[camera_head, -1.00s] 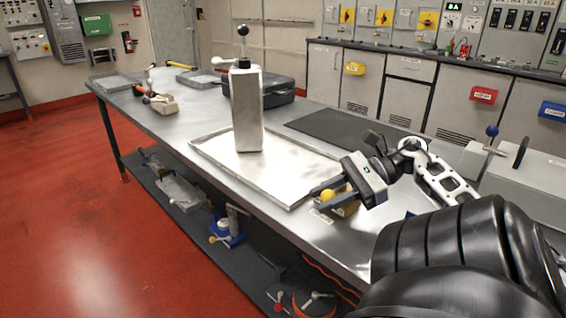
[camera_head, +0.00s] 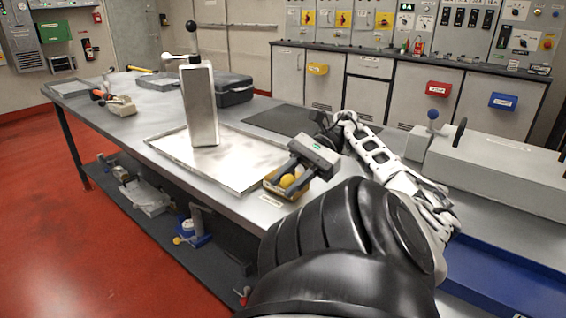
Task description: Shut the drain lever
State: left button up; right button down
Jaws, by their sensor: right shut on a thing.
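A small tan block (camera_head: 298,193) with a yellow ball knob (camera_head: 288,181) sits at the front right corner of a shallow metal tray (camera_head: 235,178) on the steel bench. The knob looks like the end of the drain lever; its shaft is hidden by my fingers. My right gripper (camera_head: 284,179) reaches in from the right, its dark fingers around the knob and shut on it. How far the lever is turned cannot be told. A tall metal canister (camera_head: 201,108) with a black ball on top stands upright in the tray. My left gripper is not in view.
A dark mat (camera_head: 282,121) lies behind the tray, and a black case (camera_head: 234,90) sits farther back. A grey machine with a blue ball lever (camera_head: 433,114) stands at the right. Tools lie on the bench's far left and lower shelf.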

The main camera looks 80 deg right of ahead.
jog(key=shift+s, duration=0.2)
jog(key=c, duration=1.1)
grip_release()
jog(key=shift+s, duration=0.1)
jog(key=shift+c, duration=0.2)
jog(key=shift+s, duration=0.1)
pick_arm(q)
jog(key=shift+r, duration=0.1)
pick_arm(e)
jog(key=v, duration=0.4)
jog(key=shift+s+d+r+p, duration=0.1)
jog(key=shift+d+r+p, duration=0.05)
jog(key=shift+d+p, duration=0.2)
pick_arm(q)
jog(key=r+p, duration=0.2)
jog(key=p, duration=0.2)
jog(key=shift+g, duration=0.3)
pick_arm(e)
jog(key=v, duration=0.2)
jog(key=shift+s+d+r, duration=0.1)
jog(key=shift+s+d, duration=0.05)
jog(key=shift+d, duration=0.1)
